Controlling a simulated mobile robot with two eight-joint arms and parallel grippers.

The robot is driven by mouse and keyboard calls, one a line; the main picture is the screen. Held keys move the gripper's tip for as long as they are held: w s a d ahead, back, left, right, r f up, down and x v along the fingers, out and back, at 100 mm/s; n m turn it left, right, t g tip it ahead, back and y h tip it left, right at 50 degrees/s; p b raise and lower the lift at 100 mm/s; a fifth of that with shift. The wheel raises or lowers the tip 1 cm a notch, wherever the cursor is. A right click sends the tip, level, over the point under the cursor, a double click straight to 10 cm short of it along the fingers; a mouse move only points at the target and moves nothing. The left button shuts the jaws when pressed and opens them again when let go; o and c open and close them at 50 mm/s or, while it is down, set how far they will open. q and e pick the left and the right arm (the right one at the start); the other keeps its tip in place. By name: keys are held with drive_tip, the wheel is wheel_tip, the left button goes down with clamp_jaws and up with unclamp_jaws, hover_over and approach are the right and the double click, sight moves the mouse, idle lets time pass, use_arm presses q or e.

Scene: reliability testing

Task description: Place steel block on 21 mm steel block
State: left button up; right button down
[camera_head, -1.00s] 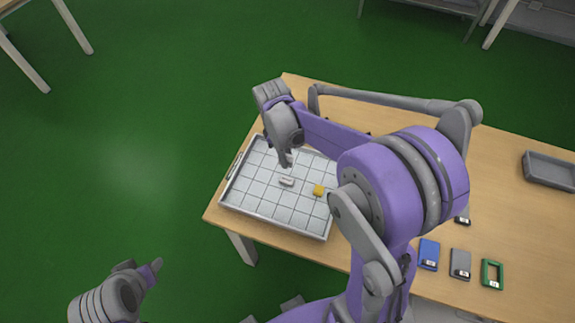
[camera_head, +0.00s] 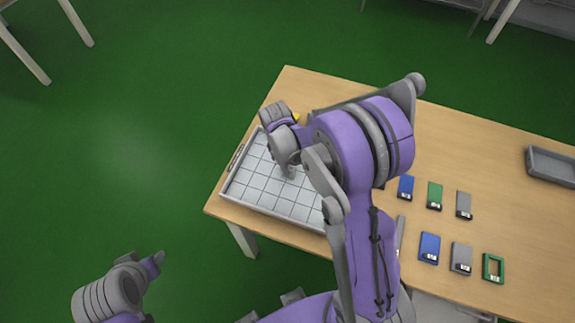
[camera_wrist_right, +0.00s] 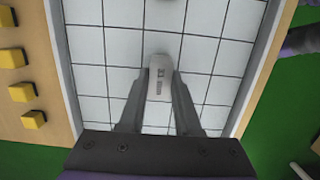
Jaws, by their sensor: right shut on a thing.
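In the head view my right gripper (camera_head: 289,172) is over the tray's middle and hides the block. I cannot tell whether a second steel block lies under the held one. My left gripper (camera_head: 157,262) is off the table at lower left, its finger gap unclear.
The white gridded tray (camera_head: 279,206) has raised metal walls. Several yellow blocks (camera_wrist_right: 19,91) stand on the table beside it. Blue, grey and green (camera_head: 493,268) flat pieces lie at right, with a grey bin (camera_head: 551,167) beyond. Most tray cells in view are bare.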

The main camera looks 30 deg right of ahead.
drive_tip(key=shift+f, duration=0.15)
drive_tip(key=c, duration=0.6)
unclamp_jaws()
drive_tip(key=shift+r, duration=0.3)
wheel_tip(320, 180, up, 11)
drive_tip(key=w+a, duration=0.1)
drive_tip(key=s+a+r+m+t, duration=0.2)
drive_tip(key=s+a+m+t, duration=0.1)
drive_tip(key=s, duration=0.4)
drive_tip(key=s+a+r+m+t+y, duration=0.1)
drive_tip(key=s+a+r+m+t, duration=0.1)
drive_tip(key=s+m+t, duration=0.2)
drive_tip(key=shift+s+a+m+p, duration=0.4)
drive_tip(key=shift+s+m, duration=0.1)
drive_tip(key=shift+s, duration=1.15)
